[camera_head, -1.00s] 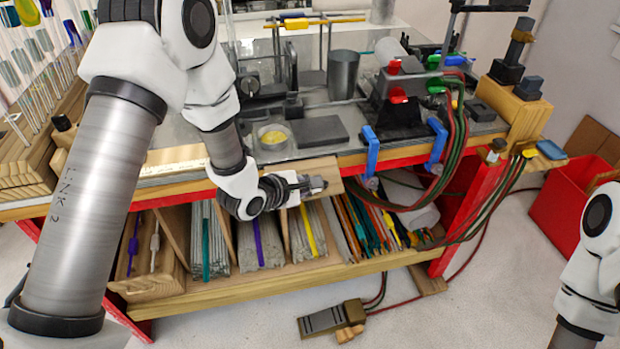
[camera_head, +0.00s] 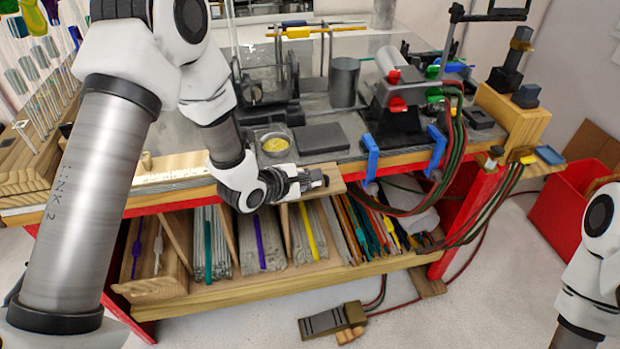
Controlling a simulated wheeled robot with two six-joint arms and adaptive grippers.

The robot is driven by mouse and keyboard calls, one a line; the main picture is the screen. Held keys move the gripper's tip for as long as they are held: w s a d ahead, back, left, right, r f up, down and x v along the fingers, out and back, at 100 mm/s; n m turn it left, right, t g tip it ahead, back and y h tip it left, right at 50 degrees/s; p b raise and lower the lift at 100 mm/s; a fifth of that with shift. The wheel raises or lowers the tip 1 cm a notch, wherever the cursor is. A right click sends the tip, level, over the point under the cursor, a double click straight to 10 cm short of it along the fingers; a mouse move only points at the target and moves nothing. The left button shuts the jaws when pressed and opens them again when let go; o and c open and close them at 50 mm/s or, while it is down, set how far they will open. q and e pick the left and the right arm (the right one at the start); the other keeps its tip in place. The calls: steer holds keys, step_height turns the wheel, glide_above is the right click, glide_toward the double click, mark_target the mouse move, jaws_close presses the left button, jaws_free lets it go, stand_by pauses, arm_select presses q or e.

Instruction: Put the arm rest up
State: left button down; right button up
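The arm rest looks like a light wooden board (camera_head: 333,174) at the front edge of the workbench, just left of the blue clamps. It now looks nearly level with the bench top, and my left gripper hides much of it. My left gripper (camera_head: 318,180) lies across the board's front, pointing right. Its fingers are small and dark, and I cannot tell whether they are open, or whether they touch the board. Only links of my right arm show at the right edge; its gripper is out of view.
A torch with red and green hoses (camera_head: 398,110) stands behind two blue clamps (camera_head: 371,157). A yellow-filled dish (camera_head: 275,143) and dark slab (camera_head: 320,138) sit near the edge. Rods fill the lower shelf (camera_head: 260,285). A foot pedal (camera_head: 331,320) lies on the floor.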

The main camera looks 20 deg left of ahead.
arm_select(q)
steer(key=c, duration=1.2)
jaws_free()
steer(key=v, duration=1.2)
steer(key=shift+w+d, duration=0.1)
